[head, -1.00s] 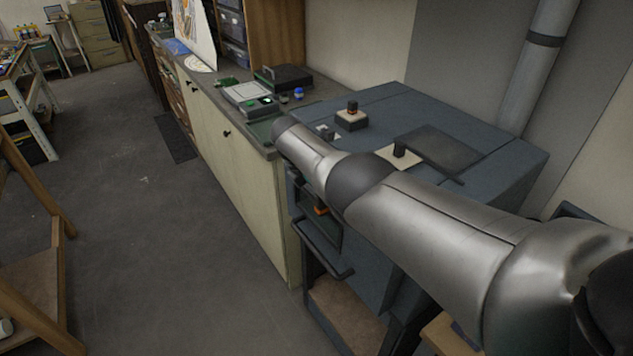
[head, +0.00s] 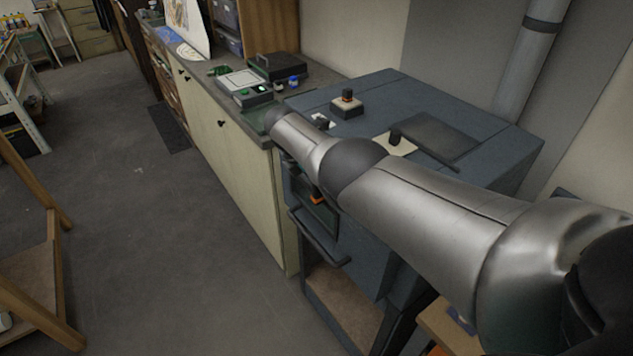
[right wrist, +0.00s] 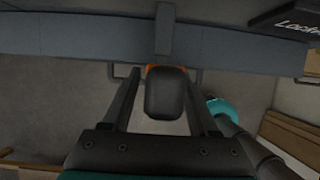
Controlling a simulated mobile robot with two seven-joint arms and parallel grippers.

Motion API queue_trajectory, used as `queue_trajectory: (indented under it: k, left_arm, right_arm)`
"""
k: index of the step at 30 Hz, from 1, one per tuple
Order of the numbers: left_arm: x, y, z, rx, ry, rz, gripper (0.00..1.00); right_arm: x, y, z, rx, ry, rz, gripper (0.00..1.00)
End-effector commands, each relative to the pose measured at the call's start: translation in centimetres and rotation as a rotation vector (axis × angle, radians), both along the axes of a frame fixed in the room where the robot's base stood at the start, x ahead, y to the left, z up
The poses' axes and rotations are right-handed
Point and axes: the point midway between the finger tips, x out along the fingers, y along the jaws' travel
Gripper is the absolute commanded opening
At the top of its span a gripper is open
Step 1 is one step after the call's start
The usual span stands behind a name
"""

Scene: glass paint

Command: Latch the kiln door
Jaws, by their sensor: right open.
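The kiln (head: 500,140) is a dark blue-grey box on a stand, at the right in the head view. Its front door, with a bar handle (head: 318,240), is partly hidden by my right arm; I cannot tell whether it is fully closed. A small orange part (head: 317,198) shows on the front below my arm. In the right wrist view, my right gripper (right wrist: 162,75) is open, with its fingers on either side of a dark rounded latch knob (right wrist: 166,95) with orange behind it. I cannot tell whether they touch it. My left gripper is out of view.
A cabinet with a worktop (head: 240,150) stands left of the kiln, holding a small device (head: 243,84) and several jars. A knobbed block (head: 347,105) sits on the kiln top. A wooden frame (head: 35,280) stands at the lower left. The floor between is clear.

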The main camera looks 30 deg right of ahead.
Motion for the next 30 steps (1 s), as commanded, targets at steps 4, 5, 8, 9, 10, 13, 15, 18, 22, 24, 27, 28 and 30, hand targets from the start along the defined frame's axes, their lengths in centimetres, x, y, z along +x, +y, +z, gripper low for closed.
queue_trajectory:
  k: [4, 5, 8, 9, 10, 13, 15, 18, 22, 24, 27, 28, 30]
  left_arm:
    - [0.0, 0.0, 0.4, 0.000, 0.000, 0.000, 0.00]
    - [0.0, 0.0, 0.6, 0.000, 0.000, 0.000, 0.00]
    - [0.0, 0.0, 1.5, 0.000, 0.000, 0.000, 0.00]
    - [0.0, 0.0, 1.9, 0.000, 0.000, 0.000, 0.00]
    - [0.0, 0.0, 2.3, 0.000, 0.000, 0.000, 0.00]
    - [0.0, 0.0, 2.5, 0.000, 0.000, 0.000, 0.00]
    - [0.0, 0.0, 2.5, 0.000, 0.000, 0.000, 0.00]
    - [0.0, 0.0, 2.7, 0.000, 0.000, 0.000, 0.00]
    - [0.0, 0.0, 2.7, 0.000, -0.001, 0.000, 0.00]
    - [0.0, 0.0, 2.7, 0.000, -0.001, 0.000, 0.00]
    - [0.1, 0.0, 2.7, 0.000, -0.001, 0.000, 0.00]
    - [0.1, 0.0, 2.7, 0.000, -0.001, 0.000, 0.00]
    - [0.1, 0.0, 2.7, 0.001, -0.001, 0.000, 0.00]
  right_arm:
    - [0.1, 0.1, 0.5, 0.000, -0.002, 0.000, 0.60]
    - [0.1, 0.2, 0.7, 0.000, -0.002, 0.000, 0.60]
    - [0.1, 0.5, 1.7, 0.000, -0.003, 0.001, 0.60]
    - [0.1, 0.7, 2.2, 0.000, -0.004, 0.002, 0.60]
    - [0.0, 0.8, 2.5, 0.000, -0.003, 0.001, 0.60]
    - [0.1, 1.3, 3.3, -0.001, -0.004, 0.002, 0.60]
    - [0.1, 1.6, 3.9, -0.001, -0.005, 0.002, 0.60]
    - [0.0, 2.0, 4.9, -0.001, -0.004, 0.002, 0.60]
    - [0.0, 2.7, 6.6, -0.001, -0.005, 0.001, 0.60]
    - [0.0, 3.1, 7.6, -0.001, -0.005, 0.002, 0.60]
    - [-0.1, 3.9, 9.4, 0.000, -0.005, 0.002, 0.60]
    - [-0.1, 4.1, 10.0, 0.000, -0.006, 0.002, 0.60]
    - [-0.1, 4.7, 11.3, 0.000, -0.005, 0.002, 0.60]
